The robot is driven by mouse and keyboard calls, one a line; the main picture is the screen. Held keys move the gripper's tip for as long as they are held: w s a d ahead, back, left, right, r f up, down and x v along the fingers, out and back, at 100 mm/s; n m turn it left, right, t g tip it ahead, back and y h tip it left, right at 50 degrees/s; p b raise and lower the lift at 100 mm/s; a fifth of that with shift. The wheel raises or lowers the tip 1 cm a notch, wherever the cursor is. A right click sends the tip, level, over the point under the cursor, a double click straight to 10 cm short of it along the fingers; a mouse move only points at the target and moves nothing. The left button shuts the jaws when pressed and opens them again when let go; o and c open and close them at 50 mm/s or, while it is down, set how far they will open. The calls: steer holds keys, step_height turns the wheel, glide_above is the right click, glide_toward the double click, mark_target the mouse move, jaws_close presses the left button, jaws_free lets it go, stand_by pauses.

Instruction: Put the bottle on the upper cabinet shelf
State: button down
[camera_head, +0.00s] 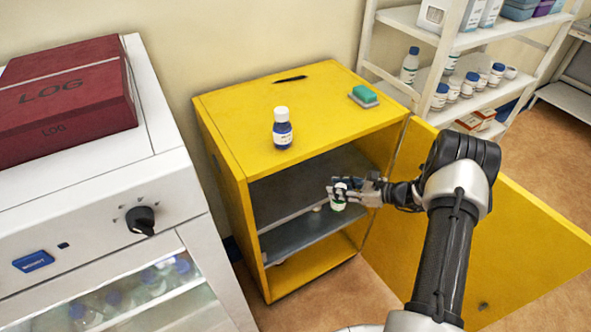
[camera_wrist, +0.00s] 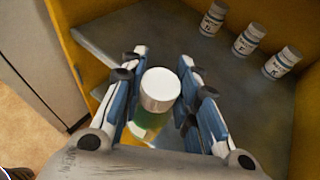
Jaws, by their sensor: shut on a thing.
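My gripper (camera_head: 345,188) is at the front of the open yellow cabinet (camera_head: 232,205), reaching in from the right. It is shut on a small bottle (camera_head: 338,204) with a white cap and green on its body. In the wrist view, the held bottle (camera_wrist: 158,92) sits between the blue-padded fingers of my gripper (camera_wrist: 164,62), its cap toward the camera. The grey upper shelf (camera_head: 285,193) shows behind the bottle, with a lower grey shelf (camera_head: 300,240) beneath. Whether the bottle touches a shelf cannot be told.
Three white-capped bottles, including one at the right (camera_wrist: 283,62), stand on a grey shelf inside the cabinet. A blue bottle (camera_head: 282,132), green-topped block (camera_head: 364,95) and black pen (camera_head: 290,79) are on the cabinet top. The open yellow door (camera_head: 515,235) extends right, beneath my arm.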

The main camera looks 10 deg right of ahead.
steer(key=w+a+f+b, duration=0.1)
steer(key=w+a+b, duration=0.2)
steer(key=w+a, duration=0.8)
steer(key=shift+w+a+f+b, duration=0.2)
steer(key=shift+a+b, duration=0.15)
steer(key=shift+a, duration=0.6)
steer(key=shift+a+f, duration=0.1)
steer(key=shift+f, duration=0.05)
steer(key=c, duration=1.2)
jaws_free()
steer(key=shift+c, duration=0.2)
